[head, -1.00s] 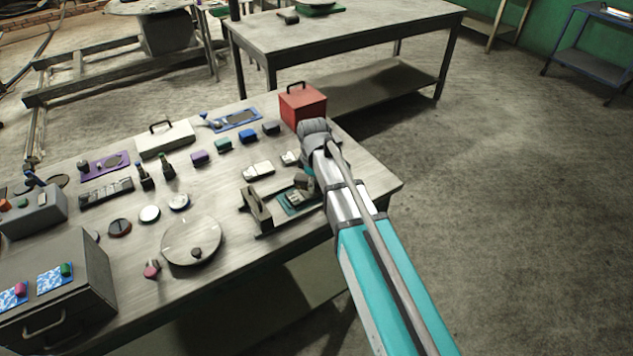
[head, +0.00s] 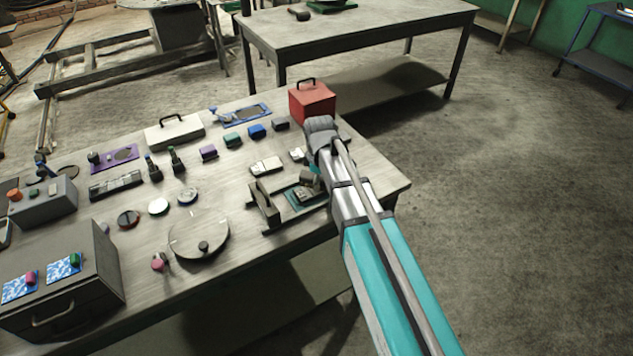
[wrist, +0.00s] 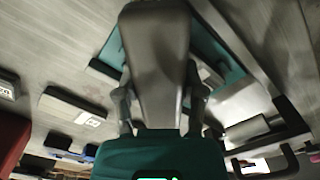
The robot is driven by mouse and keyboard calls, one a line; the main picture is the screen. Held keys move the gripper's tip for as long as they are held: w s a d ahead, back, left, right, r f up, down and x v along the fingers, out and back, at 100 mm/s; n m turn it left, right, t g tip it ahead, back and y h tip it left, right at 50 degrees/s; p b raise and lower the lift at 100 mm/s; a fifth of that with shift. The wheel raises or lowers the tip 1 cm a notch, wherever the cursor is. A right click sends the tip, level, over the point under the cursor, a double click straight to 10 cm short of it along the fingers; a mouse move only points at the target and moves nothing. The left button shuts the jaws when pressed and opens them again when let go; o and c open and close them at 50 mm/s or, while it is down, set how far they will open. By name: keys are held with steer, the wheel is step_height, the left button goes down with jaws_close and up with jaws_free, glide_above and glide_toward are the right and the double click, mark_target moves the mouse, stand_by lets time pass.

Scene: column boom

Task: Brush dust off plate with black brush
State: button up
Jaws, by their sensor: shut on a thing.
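A teal plate (head: 293,203) lies in a dark frame on the right part of the workbench, with pale parts on it. It also shows in the wrist view (wrist: 222,62). My gripper (wrist: 158,105) is shut on a dark grey block-like thing, which I take for the black brush (wrist: 156,55). The brush shows between the two fingers and over the teal plate. I cannot tell whether it touches the plate, and its bristles are hidden. In the head view the brush (head: 309,178) is small, partly covered by my arm. Dust cannot be made out.
A red box (head: 312,104) stands behind my gripper. A dark upright bracket (head: 264,204) stands left of the plate. A round grey disc (head: 198,236) with a knob, a white case (head: 173,132) and several small blocks fill the bench.

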steer(key=shift+w+d+f, duration=0.1)
steer(key=shift+w+d, duration=0.4)
steer(key=shift+d, duration=0.35)
steer(key=shift+a, duration=0.1)
steer(key=shift+s+a, duration=0.4)
steer(key=shift+a, duration=0.2)
steer(key=shift+s+a, duration=0.4)
steer(key=shift+a, duration=0.2)
steer(key=shift+r+p, duration=3.05)
steer(key=shift+r, duration=0.05)
steer(key=shift+r+p, duration=1.5)
steer(key=shift+p, duration=0.05)
